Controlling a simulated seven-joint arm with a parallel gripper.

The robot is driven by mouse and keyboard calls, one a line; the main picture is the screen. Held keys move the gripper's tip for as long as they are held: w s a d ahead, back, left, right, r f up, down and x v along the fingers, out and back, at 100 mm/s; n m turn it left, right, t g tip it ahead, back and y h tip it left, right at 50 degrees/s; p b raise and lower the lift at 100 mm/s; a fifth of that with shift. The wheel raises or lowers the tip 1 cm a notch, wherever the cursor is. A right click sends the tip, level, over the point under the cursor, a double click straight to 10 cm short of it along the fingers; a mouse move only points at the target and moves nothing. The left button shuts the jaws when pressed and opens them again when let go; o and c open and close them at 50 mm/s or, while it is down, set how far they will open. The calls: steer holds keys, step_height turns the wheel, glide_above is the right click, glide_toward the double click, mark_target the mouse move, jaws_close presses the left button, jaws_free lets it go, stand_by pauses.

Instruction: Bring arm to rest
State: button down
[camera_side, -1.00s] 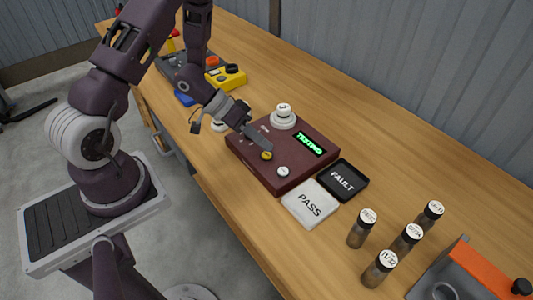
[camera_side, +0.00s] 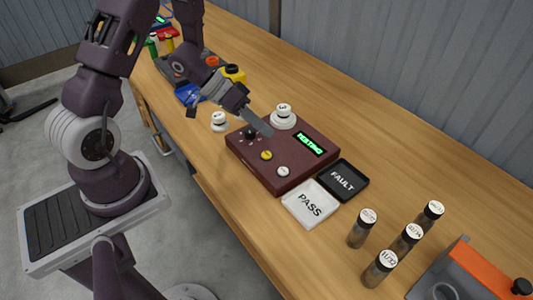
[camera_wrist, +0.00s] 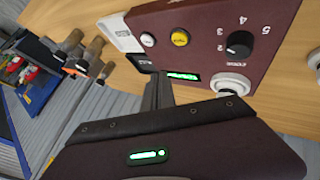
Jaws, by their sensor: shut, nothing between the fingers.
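My gripper (camera_side: 262,129) is shut and empty. It is tilted down over the maroon test box (camera_side: 277,178), above the box top and apart from its buttons as far as I can tell. The box has a screen (camera_side: 311,144) reading TESTING, a yellow button (camera_side: 266,155), a white button (camera_side: 283,171) and a black knob (camera_side: 249,132). In the wrist view the shut fingers (camera_wrist: 160,88) point toward the box (camera_wrist: 215,45), with the knob (camera_wrist: 239,44) and the yellow button (camera_wrist: 180,37) in sight.
A white PASS tray (camera_side: 310,204) and a black FAULT tray (camera_side: 343,180) lie beside the box. Several labelled cylinders (camera_side: 362,228) and an orange-and-grey holder (camera_side: 480,270) stand at the lower right. A white round piece (camera_side: 219,121) stands left of the box. Coloured items (camera_side: 190,94) lie behind.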

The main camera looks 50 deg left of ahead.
stand_by(0.3)
steer(key=w+a+r+t+y, duration=0.2)
steer(key=a+r+y, duration=0.15)
steer(key=r, duration=0.35)
steer(key=w+a+r+t+y, duration=0.1)
steer(key=w+a+r+y, duration=0.1)
steer(key=r+y, duration=0.4)
steer(key=s+r+n, duration=0.1)
steer(key=s+r, duration=0.3)
steer(key=r, duration=0.2)
steer(key=s+d+r+g+h, duration=0.1)
steer(key=s+d, duration=0.4)
steer(key=s, duration=0.5)
steer(key=s+d+r+g+h, duration=0.1)
steer(key=s+d+g, duration=0.1)
steer(key=s+d, duration=0.4)
steer(key=s, duration=0.3)
steer(key=shift+s+r+g+h, duration=0.3)
steer(key=shift+s+r+h, duration=0.05)
